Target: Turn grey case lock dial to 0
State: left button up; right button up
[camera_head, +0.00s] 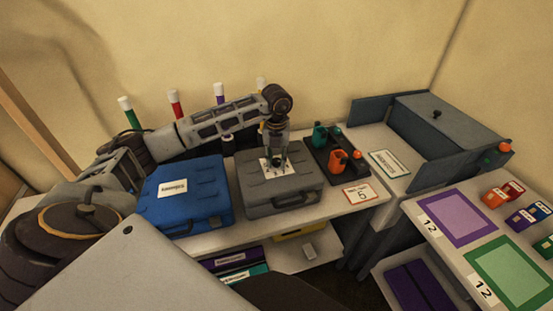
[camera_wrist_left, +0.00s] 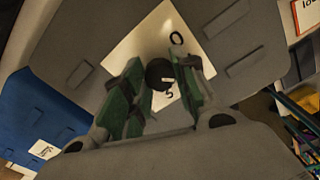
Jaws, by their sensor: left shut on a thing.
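The grey case (camera_head: 285,204) lies closed on the table, right of the blue case. A white plate with a black dial knob (camera_wrist_left: 158,74) is on its lid. In the left wrist view the numerals 0 and 5 show on the plate. A short pale mark on the knob points to the right of the picture, between the two numerals. My left gripper (camera_head: 274,165) is pointing down over the plate. It is shut on the knob, with its green-padded fingers (camera_wrist_left: 158,88) on either side. My right gripper is not in view.
A blue case (camera_head: 186,200) stands left. A card reading 5 (camera_head: 361,194) lies at the table's front right, near a dark tray (camera_head: 329,165) with green and orange items. A grey box (camera_head: 450,128) stands farther right. Several coloured markers stand behind my left arm.

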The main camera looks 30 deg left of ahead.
pick_arm(q)
jog(key=n, duration=0.6)
jog(key=shift+r, duration=0.1)
jog(key=n, duration=0.3)
jog(key=shift+p, duration=0.3)
jog(key=n, duration=0.3)
jog(key=shift+n, duration=0.7)
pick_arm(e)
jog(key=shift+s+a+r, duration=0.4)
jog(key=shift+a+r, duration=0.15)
pick_arm(q)
jog(key=shift+p, duration=0.3)
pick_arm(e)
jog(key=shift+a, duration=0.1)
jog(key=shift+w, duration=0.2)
pick_arm(q)
jog(key=o, duration=1.1)
jog(key=shift+c, duration=0.2)
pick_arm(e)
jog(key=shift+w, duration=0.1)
pick_arm(q)
jog(key=shift+r, duration=0.1)
